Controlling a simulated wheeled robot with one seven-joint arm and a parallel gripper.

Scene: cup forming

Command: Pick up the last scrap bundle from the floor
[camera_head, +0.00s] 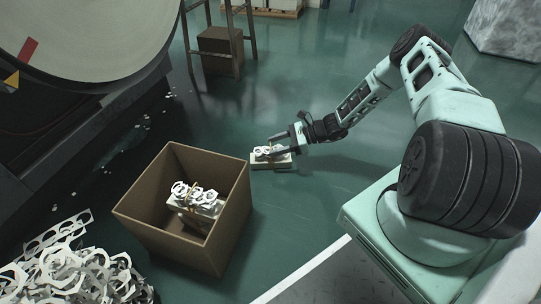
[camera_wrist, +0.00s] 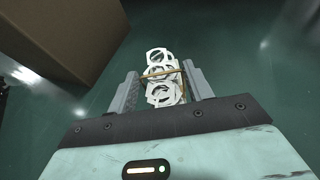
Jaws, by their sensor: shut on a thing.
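The scrap bundle (camera_head: 272,157) is a stack of white punched sheet offcuts with a tan band, at floor level right of the box. My gripper (camera_head: 277,146) is shut on it from above. In the wrist view the bundle (camera_wrist: 163,76) sits between the two grey fingers of my gripper (camera_wrist: 163,88), with the band across its upper part. I cannot tell whether the bundle still touches the floor. A cardboard box (camera_head: 180,247) stands open to the left. Another banded bundle (camera_head: 197,205) is inside it. The box also shows in the wrist view (camera_wrist: 60,40).
Loose white scrap (camera_head: 75,275) is heaped at the lower left, with small bits on the floor near the dark machine (camera_head: 85,125). A metal-legged stand (camera_head: 222,45) with a carton is at the back. The green floor (camera_head: 330,190) around the gripper is clear.

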